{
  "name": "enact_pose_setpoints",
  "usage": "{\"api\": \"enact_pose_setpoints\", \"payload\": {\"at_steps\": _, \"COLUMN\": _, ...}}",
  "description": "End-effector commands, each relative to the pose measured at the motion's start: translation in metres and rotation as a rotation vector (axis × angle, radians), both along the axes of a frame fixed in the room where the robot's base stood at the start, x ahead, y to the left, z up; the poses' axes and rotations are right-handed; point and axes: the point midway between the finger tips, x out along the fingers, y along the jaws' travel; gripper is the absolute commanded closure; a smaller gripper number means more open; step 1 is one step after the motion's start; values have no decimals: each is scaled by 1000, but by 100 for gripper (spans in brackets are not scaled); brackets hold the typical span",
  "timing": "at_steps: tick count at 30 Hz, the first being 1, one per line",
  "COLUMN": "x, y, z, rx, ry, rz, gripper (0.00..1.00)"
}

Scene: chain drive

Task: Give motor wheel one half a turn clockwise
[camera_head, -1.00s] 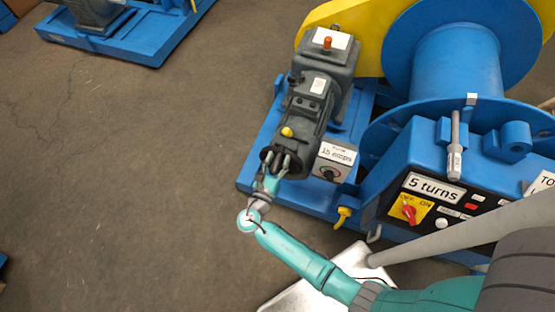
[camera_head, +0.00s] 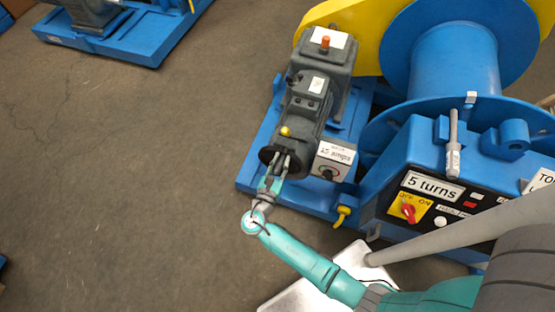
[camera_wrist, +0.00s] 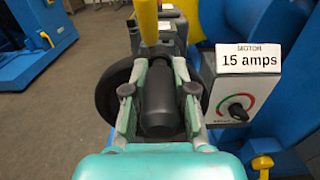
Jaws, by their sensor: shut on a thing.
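The motor wheel (camera_head: 265,154) is a dark disc on the near end of the grey motor (camera_head: 312,95). In the wrist view the wheel (camera_wrist: 105,92) shows mostly as a rim left of my fingers, with a dark rounded part (camera_wrist: 159,105) in the middle between them. My gripper (camera_head: 280,160) is shut on the wheel, with one finger on each side of that middle part. In the wrist view my gripper (camera_wrist: 159,70) covers much of the wheel's lower face.
A "15 amps" motor box (camera_head: 334,160) with a dial stands close right of the wheel. The blue "5 turns" control box (camera_head: 415,170) is further right. A yellow part (camera_wrist: 147,20) rises just above the wheel. The floor to the left is open.

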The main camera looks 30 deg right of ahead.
Motion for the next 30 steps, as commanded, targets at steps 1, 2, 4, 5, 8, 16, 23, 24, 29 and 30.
{"api": "enact_pose_setpoints", "payload": {"at_steps": 1, "x": -4, "y": -3, "z": -2, "rx": 22, "ry": -27, "rz": -2, "gripper": 100}}
{"api": "enact_pose_setpoints", "payload": {"at_steps": 2, "x": -6, "y": -4, "z": -2, "rx": 39, "ry": -49, "rz": -2, "gripper": 100}}
{"api": "enact_pose_setpoints", "payload": {"at_steps": 4, "x": -10, "y": -8, "z": -4, "rx": 79, "ry": -100, "rz": -3, "gripper": 100}}
{"api": "enact_pose_setpoints", "payload": {"at_steps": 5, "x": -12, "y": -9, "z": -5, "rx": 96, "ry": -121, "rz": -3, "gripper": 100}}
{"api": "enact_pose_setpoints", "payload": {"at_steps": 8, "x": -17, "y": -14, "z": -8, "rx": 155, "ry": -196, "rz": -3, "gripper": 100}}
{"api": "enact_pose_setpoints", "payload": {"at_steps": 16, "x": -31, "y": -24, "z": -19, "rx": 314, "ry": -397, "rz": -2, "gripper": 100}}
{"api": "enact_pose_setpoints", "payload": {"at_steps": 23, "x": -41, "y": -32, "z": -33, "rx": 449, "ry": -568, "rz": -3, "gripper": 100}}
{"api": "enact_pose_setpoints", "payload": {"at_steps": 24, "x": -42, "y": -33, "z": -35, "rx": 473, "ry": -598, "rz": -3, "gripper": 100}}
{"api": "enact_pose_setpoints", "payload": {"at_steps": 29, "x": -47, "y": -37, "z": -46, "rx": 568, "ry": -716, "rz": -3, "gripper": 100}}
{"api": "enact_pose_setpoints", "payload": {"at_steps": 30, "x": -48, "y": -38, "z": -49, "rx": 591, "ry": -746, "rz": -2, "gripper": 100}}
